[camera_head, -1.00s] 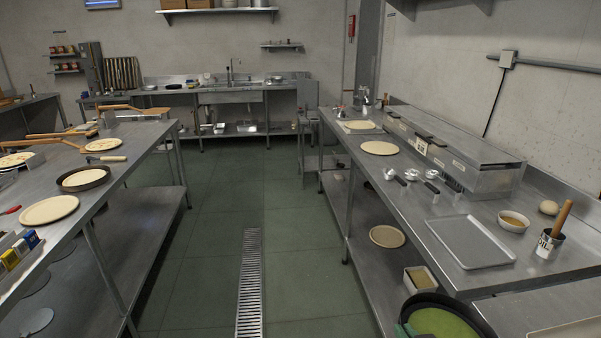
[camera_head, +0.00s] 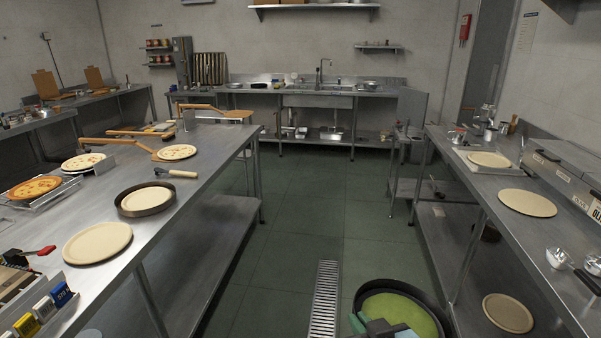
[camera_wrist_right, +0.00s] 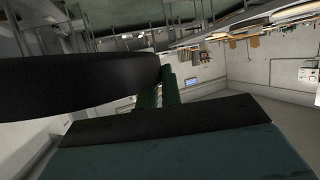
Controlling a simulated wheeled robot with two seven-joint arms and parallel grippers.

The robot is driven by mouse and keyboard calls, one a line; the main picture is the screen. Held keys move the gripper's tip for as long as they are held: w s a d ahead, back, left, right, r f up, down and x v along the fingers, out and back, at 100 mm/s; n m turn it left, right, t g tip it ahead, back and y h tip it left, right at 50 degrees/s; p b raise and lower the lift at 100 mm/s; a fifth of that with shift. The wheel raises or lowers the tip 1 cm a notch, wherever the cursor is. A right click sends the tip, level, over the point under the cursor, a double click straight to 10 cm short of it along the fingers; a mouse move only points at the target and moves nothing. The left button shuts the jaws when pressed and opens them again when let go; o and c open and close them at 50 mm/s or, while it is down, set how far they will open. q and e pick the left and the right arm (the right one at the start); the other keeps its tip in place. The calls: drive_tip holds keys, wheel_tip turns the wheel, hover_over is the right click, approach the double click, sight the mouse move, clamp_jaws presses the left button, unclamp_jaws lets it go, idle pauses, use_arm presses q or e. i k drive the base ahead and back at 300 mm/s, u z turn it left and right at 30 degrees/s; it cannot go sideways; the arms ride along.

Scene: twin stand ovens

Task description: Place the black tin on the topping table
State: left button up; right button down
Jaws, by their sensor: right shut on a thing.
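A round black tin (camera_head: 437,299) with a lime-green inside is at the bottom of the head view, right of centre. My right gripper (camera_head: 361,320) is shut on its left rim and holds it in the air over the floor. In the right wrist view, the dark wall of the tin (camera_wrist_right: 75,85) fills the left side, close to the gripper fingers (camera_wrist_right: 160,92). A steel table (camera_head: 480,205) with a topping unit (camera_head: 568,185) stands at the right, apart from the tin. My left gripper is not in view.
The left steel table (camera_head: 205,200) holds another black pan with dough (camera_head: 145,200), a bare dough disc (camera_head: 97,243), pizzas and wooden peels. Dough discs (camera_head: 527,203) and metal scoops (camera_head: 557,258) lie on the right table. The aisle between the tables is clear, with a floor drain (camera_head: 325,300).

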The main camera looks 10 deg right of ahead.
sight(553, 238)
drive_tip(key=z, duration=0.1)
drive_tip(key=i, duration=1.45)
drive_tip(key=z, duration=0.95)
drive_tip(key=i, duration=0.85)
drive_tip(key=z, duration=1.45)
drive_tip(key=i, duration=0.9)
drive_tip(key=z, duration=0.1)
